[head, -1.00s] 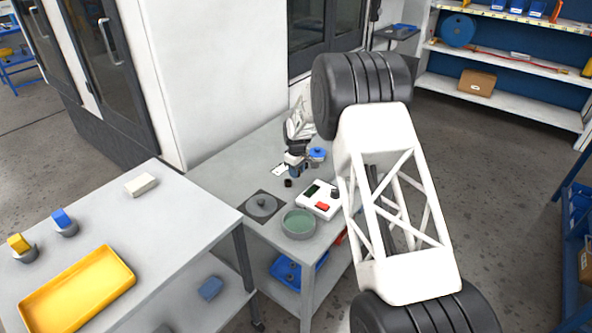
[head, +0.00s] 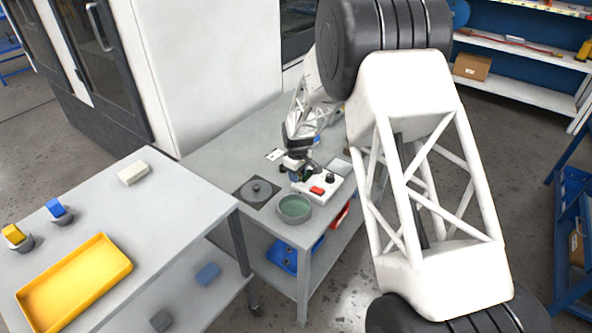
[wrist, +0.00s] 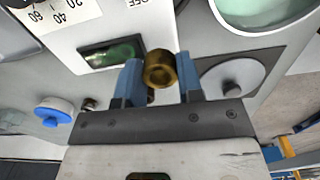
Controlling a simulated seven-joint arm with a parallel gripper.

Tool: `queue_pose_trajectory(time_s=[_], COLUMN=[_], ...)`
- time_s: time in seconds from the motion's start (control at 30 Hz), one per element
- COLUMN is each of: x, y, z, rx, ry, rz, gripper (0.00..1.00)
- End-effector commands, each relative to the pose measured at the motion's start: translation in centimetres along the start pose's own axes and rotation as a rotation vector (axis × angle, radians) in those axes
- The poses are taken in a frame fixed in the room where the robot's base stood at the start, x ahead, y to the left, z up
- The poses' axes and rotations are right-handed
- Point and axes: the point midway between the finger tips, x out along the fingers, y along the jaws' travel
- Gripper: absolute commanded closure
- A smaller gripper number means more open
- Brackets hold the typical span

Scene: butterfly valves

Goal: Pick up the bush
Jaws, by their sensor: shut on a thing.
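The bush (wrist: 160,68) is a short brass-coloured ring with a dark bore. In the wrist view it sits between the two blue fingertips of my gripper (wrist: 160,82), which is shut on it. Its open end faces the camera. In the head view my gripper (head: 297,164) is over the far table, at the back left edge of the white device (head: 323,189). The bush is too small to make out there. The wrist view shows the device's dark green display (wrist: 112,53) just beyond the left finger.
A grey disc with a knob (head: 257,189) and a green-lined round dish (head: 294,208) stand near the device. A blue-capped part (wrist: 54,111) shows in the wrist view. The nearer table holds a yellow tray (head: 75,283), a white block (head: 133,173) and clear space.

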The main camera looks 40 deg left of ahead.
Motion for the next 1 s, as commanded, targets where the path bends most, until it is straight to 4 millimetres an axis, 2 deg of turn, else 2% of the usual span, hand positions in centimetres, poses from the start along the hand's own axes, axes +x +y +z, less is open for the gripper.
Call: queue_pose_trajectory(time_s=[0.3,1.0], x=[-0.15,-0.16], y=[-0.65,-0.79], z=[0.73,0.83], rx=[0.0,0.0], ry=[0.001,0.001], rz=[0.001,0.0], gripper=[0.91,0.91])
